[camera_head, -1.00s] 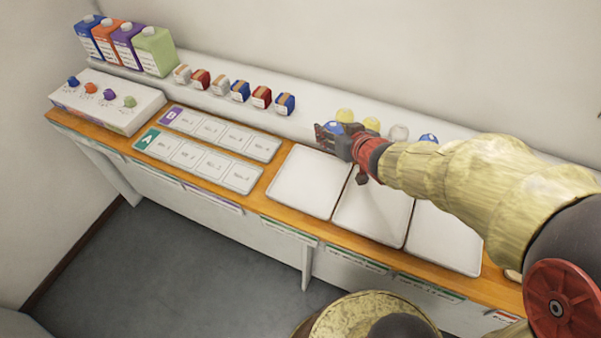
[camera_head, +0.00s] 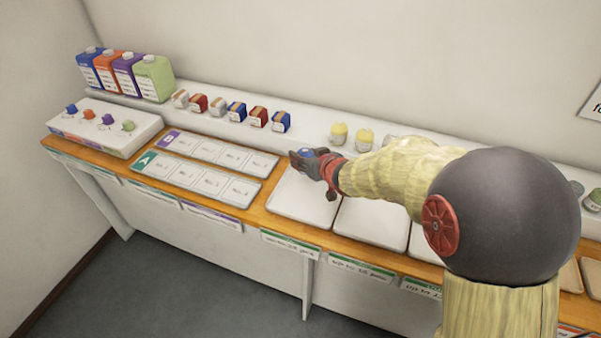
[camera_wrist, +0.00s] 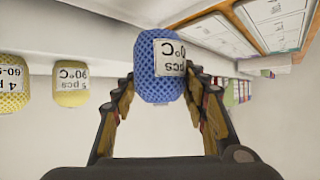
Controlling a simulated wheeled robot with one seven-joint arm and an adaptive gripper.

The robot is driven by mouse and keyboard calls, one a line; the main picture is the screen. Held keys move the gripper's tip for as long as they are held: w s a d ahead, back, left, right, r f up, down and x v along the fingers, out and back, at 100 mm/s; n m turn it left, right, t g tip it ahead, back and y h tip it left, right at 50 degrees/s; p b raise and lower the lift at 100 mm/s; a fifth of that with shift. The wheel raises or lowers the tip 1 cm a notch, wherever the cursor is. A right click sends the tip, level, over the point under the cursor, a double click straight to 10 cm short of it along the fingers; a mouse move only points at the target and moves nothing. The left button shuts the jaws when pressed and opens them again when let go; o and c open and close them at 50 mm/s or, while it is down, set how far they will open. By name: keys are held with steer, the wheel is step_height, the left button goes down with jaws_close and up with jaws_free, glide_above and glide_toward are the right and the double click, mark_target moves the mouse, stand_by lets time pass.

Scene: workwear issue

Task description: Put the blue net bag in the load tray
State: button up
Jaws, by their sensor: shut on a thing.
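My gripper (camera_head: 316,160) is shut on a blue net bag (camera_wrist: 157,85), with a finger on each side of it. The bag carries a white label reading "pcs" and "90°C", upside down in the wrist view. In the head view the blue bag (camera_head: 306,152) shows at the fingertips, over the back left part of the leftmost white tray (camera_head: 297,200). It looks held above the tray, but the exact height is hard to tell. More white trays (camera_head: 368,222) stand to its right, partly hidden by my arm. I cannot tell which one is the load tray.
Yellow net bags (camera_head: 339,133) stand on the back ledge; they also show in the wrist view (camera_wrist: 71,84). Small red, white and blue packs (camera_head: 237,111) line the ledge to the left. Numbered card panels (camera_head: 200,183) lie left of the trays. Coloured cartons (camera_head: 153,78) stand far left.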

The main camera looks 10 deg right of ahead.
steer(key=w+f, duration=0.1)
steer(key=f, duration=0.1)
steer(key=w+f+b, duration=0.1)
steer(key=w+f, duration=0.1)
steer(key=shift+a+b, duration=0.2)
steer(key=shift+b, duration=0.1)
steer(key=shift+w+f+b, duration=0.15)
steer(key=shift+f+b, duration=0.45)
steer(key=shift+f, duration=0.25)
steer(key=shift+w+f+b, duration=0.15)
steer(key=shift+f+b, duration=0.45)
steer(key=shift+f, duration=0.2)
steer(key=shift+f, duration=0.15)
steer(key=o, duration=1.1)
steer(key=shift+o, duration=0.3)
